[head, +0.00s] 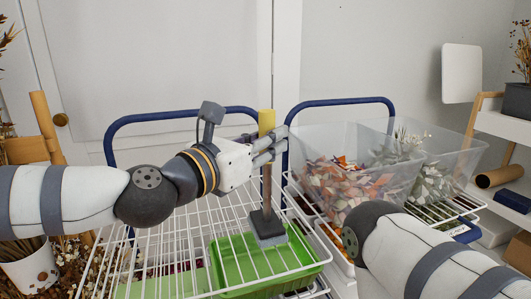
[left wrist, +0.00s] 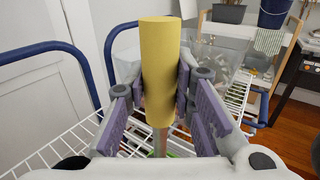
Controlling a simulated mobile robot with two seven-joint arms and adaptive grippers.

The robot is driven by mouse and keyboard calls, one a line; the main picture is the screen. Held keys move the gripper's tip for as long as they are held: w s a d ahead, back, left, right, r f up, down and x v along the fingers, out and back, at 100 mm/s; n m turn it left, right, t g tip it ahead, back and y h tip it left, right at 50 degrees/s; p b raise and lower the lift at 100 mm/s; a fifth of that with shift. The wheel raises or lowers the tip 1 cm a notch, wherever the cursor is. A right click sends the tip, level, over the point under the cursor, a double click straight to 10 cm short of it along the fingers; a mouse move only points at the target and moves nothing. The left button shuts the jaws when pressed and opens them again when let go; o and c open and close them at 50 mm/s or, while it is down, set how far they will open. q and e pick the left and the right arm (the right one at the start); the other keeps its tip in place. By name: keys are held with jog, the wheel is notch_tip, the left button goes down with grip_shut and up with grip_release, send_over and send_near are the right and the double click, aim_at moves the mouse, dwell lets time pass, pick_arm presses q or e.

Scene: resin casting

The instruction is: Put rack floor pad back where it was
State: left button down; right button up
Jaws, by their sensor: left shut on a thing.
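The rack floor pad is an upright tool with a yellow grip (head: 266,120), a brown shaft (head: 267,187) and a dark block with a grey pad (head: 268,228) at its foot. In the left wrist view the yellow grip (left wrist: 160,70) stands between the purple-lined fingers (left wrist: 163,105). The foot is over the white wire rack (head: 180,240); I cannot tell if it touches the wires. My right gripper is not in view.
A green tray (head: 228,278) lies beneath the wires under the pad. Clear bins (head: 340,137) with orange and grey pieces stand to the right. Blue rails (head: 135,119) rise at the back. The rack's left part is bare. My right arm crosses the lower right.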

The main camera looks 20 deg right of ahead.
aim_at(267, 174)
pick_arm(q)
jog(key=shift+f, duration=1)
jog(key=shift+f, duration=0.3)
jog(key=c, duration=1.4)
grip_release()
jog(key=shift+o, duration=0.2)
jog(key=shift+r, duration=0.1)
